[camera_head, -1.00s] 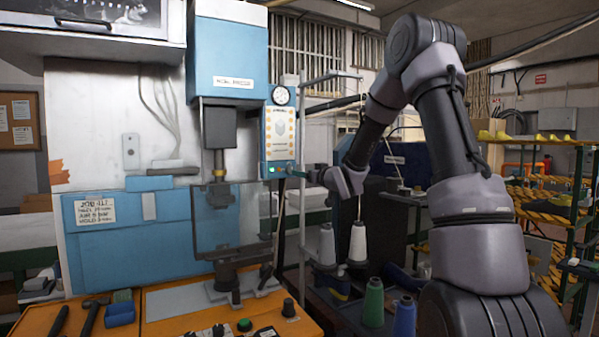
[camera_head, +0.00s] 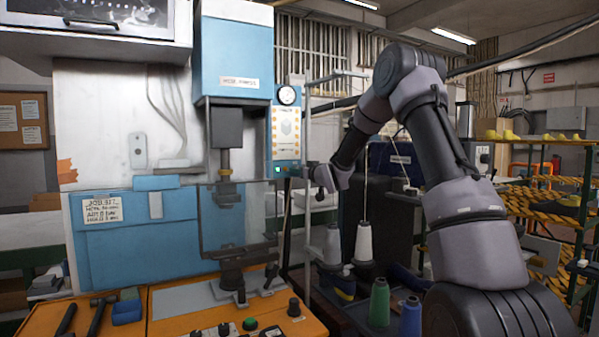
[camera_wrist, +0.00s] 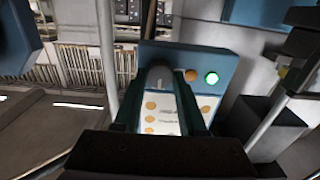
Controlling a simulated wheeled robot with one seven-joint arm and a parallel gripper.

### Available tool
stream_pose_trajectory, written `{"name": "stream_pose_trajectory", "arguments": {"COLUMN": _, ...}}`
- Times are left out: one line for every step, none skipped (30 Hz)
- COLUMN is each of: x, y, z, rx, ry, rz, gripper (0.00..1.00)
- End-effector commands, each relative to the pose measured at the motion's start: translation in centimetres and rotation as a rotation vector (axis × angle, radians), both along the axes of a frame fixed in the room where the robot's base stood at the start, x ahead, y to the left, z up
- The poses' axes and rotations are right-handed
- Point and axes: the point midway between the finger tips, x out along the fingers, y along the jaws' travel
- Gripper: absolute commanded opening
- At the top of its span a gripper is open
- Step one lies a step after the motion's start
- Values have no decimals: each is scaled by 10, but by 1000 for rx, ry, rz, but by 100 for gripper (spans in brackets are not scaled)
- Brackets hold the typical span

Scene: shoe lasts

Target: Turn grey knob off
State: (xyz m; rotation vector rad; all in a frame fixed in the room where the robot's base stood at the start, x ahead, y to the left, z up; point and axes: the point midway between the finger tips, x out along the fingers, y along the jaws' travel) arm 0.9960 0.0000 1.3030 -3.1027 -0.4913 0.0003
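The grey knob (camera_wrist: 160,79) is a rounded grey cylinder on the blue-framed control panel (camera_wrist: 220,68), seen in the wrist view. An orange button (camera_wrist: 191,76) and a lit green button (camera_wrist: 211,78) sit to its right. My gripper (camera_wrist: 161,84) has its two dark green fingers on either side of the knob. The knob fills most of the gap, and I cannot tell whether the fingers press on it. In the head view my gripper (camera_head: 301,172) is at the lower end of the panel (camera_head: 286,130), and the knob is hidden there.
A clear guard (camera_head: 236,220) hangs below. An orange bench (camera_head: 180,315) carries tools and another knob. Thread cones (camera_head: 380,302) stand below my arm.

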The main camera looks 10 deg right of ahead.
Motion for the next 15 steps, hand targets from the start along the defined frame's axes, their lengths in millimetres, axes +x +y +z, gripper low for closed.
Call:
{"name": "stream_pose_trajectory", "arguments": {"x": 0, "y": 0, "z": 0, "rx": 0, "ry": 0, "rz": 0, "gripper": 10}}
{"name": "stream_pose_trajectory", "arguments": {"x": 0, "y": 0, "z": 0, "rx": 0, "ry": 0, "rz": 0, "gripper": 0}}
{"name": "stream_pose_trajectory", "arguments": {"x": 0, "y": 0, "z": 0, "rx": 0, "ry": 0, "rz": 0, "gripper": 0}}
{"name": "stream_pose_trajectory", "arguments": {"x": 0, "y": 0, "z": 0, "rx": 0, "ry": 0, "rz": 0, "gripper": 0}}
{"name": "stream_pose_trajectory", "arguments": {"x": 0, "y": 0, "z": 0, "rx": -1, "ry": 0, "rz": 0, "gripper": 0}}
{"name": "stream_pose_trajectory", "arguments": {"x": 0, "y": 0, "z": 0, "rx": -2, "ry": -1, "rz": 0, "gripper": 0}}
{"name": "stream_pose_trajectory", "arguments": {"x": 0, "y": 0, "z": 0, "rx": -3, "ry": -1, "rz": 0, "gripper": 0}}
{"name": "stream_pose_trajectory", "arguments": {"x": 0, "y": 0, "z": 0, "rx": -6, "ry": -2, "rz": 0, "gripper": 0}}
{"name": "stream_pose_trajectory", "arguments": {"x": 0, "y": 0, "z": 0, "rx": -10, "ry": -3, "rz": 0, "gripper": 0}}
{"name": "stream_pose_trajectory", "arguments": {"x": 0, "y": 0, "z": 0, "rx": -16, "ry": -5, "rz": 1, "gripper": 0}}
{"name": "stream_pose_trajectory", "arguments": {"x": 0, "y": 0, "z": 0, "rx": -24, "ry": -8, "rz": 1, "gripper": 0}}
{"name": "stream_pose_trajectory", "arguments": {"x": 0, "y": 0, "z": 0, "rx": -34, "ry": -11, "rz": 1, "gripper": 0}}
{"name": "stream_pose_trajectory", "arguments": {"x": 0, "y": 0, "z": 0, "rx": -44, "ry": -14, "rz": 1, "gripper": 0}}
{"name": "stream_pose_trajectory", "arguments": {"x": 0, "y": 0, "z": 0, "rx": -56, "ry": -18, "rz": 1, "gripper": 0}}
{"name": "stream_pose_trajectory", "arguments": {"x": 0, "y": 0, "z": 0, "rx": -75, "ry": -24, "rz": 0, "gripper": 0}}
